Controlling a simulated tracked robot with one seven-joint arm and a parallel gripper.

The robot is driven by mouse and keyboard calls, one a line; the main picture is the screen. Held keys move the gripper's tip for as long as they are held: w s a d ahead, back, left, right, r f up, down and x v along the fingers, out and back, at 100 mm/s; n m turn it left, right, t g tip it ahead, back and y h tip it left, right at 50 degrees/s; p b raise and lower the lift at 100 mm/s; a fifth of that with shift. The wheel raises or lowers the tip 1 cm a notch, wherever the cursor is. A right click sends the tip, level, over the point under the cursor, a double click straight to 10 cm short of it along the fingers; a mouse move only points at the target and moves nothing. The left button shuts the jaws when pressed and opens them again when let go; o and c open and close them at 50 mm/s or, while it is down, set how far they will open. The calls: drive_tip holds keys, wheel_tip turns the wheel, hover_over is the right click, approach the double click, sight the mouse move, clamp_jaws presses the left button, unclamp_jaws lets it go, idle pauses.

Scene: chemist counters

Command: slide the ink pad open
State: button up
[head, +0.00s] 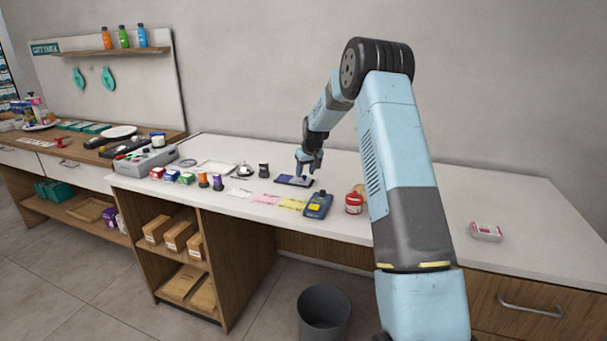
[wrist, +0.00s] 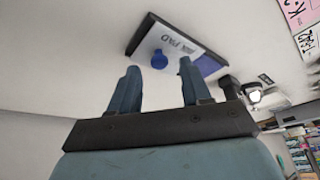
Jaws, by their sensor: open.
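The ink pad (head: 285,179) lies on the white counter as a dark flat tray with a pale sliding lid. In the wrist view the lid (wrist: 172,42) reads "INK PAD" and carries a round blue knob (wrist: 159,61). A strip of blue pad (wrist: 207,64) shows uncovered at one end of the tray, so the lid is partly off it. My gripper (head: 307,172) is over the lid side of the ink pad. In the wrist view its fingers (wrist: 158,67) are open, one on each side of the knob. I cannot tell whether they touch it.
A stapler-like blue device (head: 318,204) and a red jar (head: 354,203) stand nearer the counter's front edge. Yellow (head: 292,204) and pink slips (head: 266,198) lie to the left. A service bell (head: 244,171) and a dark jar (head: 263,170) stand behind. The right counter is mostly clear.

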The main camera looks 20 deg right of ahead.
drive_tip(key=v, duration=1.2)
drive_tip(key=shift+r, duration=0.1)
drive_tip(key=s+a+r, duration=0.3)
drive_tip(key=s+r, duration=0.5)
drive_tip(key=s, duration=0.5)
drive_tip(key=s+a+r, duration=0.3)
drive_tip(key=s+r, duration=0.5)
drive_tip(key=s, duration=0.5)
drive_tip(key=s+a+f+m, duration=0.1)
drive_tip(key=s, duration=1.3)
drive_tip(key=s+a+f+t, duration=0.1)
drive_tip(key=s+f, duration=0.1)
drive_tip(key=s, duration=1.1)
drive_tip(key=shift+s+m+h, duration=0.3)
drive_tip(key=shift+s+m, duration=0.05)
drive_tip(key=shift+m, duration=0.05)
